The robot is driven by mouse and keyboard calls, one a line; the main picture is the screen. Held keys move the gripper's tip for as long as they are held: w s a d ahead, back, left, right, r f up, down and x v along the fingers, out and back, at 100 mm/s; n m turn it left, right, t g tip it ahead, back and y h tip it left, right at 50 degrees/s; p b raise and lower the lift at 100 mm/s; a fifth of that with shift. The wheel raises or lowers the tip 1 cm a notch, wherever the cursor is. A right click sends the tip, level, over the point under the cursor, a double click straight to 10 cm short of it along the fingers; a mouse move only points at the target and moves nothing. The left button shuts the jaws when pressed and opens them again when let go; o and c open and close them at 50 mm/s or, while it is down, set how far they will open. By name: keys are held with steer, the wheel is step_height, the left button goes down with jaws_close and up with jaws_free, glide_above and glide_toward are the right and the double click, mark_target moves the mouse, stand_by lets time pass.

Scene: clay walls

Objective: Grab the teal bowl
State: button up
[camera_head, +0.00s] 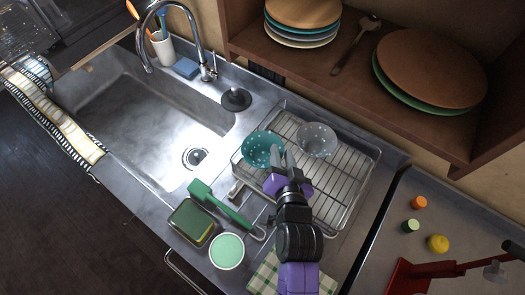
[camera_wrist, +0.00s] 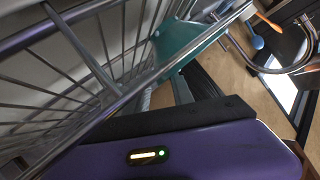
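The teal bowl (camera_head: 260,148) with pale spots stands tilted in the wire dish rack (camera_head: 348,190), at its left end. My gripper (camera_head: 283,157) is over the rack, close at the right side of the teal bowl. Its two grey fingers look a little apart, with nothing clearly held between them. In the wrist view the teal bowl (camera_wrist: 188,38) shows as a teal surface behind the rack wires, just beyond the fingers (camera_wrist: 165,95). Whether a finger touches the rim cannot be told.
A grey speckled bowl (camera_head: 317,139) stands in the rack right of my gripper. A shelf (camera_head: 345,85) with plates overhangs behind. The sink (camera_head: 150,120) and faucet are left. A green brush (camera_head: 220,203), sponge holder (camera_head: 193,222) and round green-topped container (camera_head: 227,250) lie in front.

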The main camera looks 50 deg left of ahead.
steer(key=shift+w+a, duration=0.1)
jaws_close()
steer(key=shift+f, duration=0.15)
stand_by(1.3)
